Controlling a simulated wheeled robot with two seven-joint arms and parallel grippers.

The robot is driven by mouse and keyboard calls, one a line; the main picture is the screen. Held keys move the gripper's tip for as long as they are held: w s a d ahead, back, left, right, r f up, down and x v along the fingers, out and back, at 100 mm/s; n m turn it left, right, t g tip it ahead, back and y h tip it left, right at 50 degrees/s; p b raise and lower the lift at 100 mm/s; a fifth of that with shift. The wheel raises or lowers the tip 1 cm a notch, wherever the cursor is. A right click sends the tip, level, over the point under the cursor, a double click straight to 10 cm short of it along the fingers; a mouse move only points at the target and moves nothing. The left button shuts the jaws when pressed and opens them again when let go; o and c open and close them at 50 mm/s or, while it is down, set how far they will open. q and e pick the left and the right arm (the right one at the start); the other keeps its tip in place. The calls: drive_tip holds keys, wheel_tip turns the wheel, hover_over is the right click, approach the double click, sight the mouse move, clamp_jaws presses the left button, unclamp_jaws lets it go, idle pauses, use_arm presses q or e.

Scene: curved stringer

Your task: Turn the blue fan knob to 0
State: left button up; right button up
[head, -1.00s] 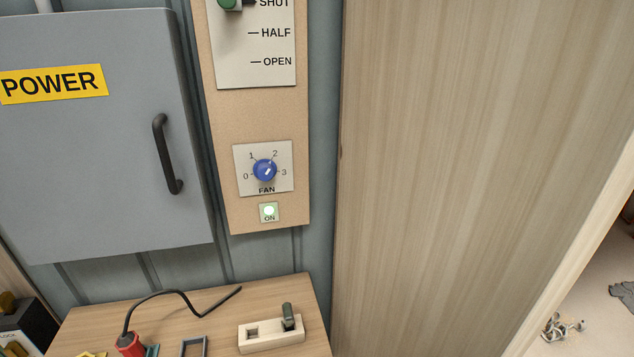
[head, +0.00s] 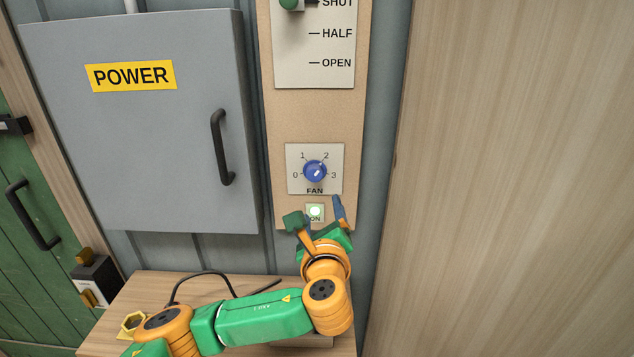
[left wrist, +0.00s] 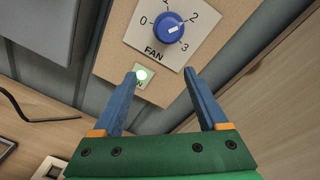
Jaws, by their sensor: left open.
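The blue fan knob (head: 314,171) sits on a pale plate (head: 295,186) with marks 0, 1, 2 and 3 around it. Its white pointer mark lies toward the 2 and 3 side; exactly where it points is hard to tell. In the left wrist view the knob (left wrist: 168,27) is ahead of the fingers, near the top. My left gripper (head: 315,212) is open and empty just below the knob, with its fingers around the sides of the lit ON button. It also shows in the left wrist view (left wrist: 160,74), apart from the knob.
The green-lit ON button (head: 315,212) is under the fan plate. A grey POWER box (head: 150,150) with a black handle stands left. The SHUT/HALF/OPEN plate (head: 300,65) is above. A wooden wall (head: 510,180) is right; a wooden table (head: 135,290) is below.

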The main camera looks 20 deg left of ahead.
sight(315, 175)
use_arm(q)
drive_tip(key=shift+m+t+y, duration=0.5)
drive_tip(key=w+a+r, duration=0.1)
drive_tip(key=w, duration=0.1)
drive_tip(key=w+a+r+p, duration=0.1)
drive_tip(key=w, duration=0.1)
drive_tip(key=w+a+r+p, duration=0.1)
drive_tip(key=w, duration=0.2)
drive_tip(key=shift+a+r, duration=0.2)
drive_tip(key=shift+r, duration=0.05)
clamp_jaws()
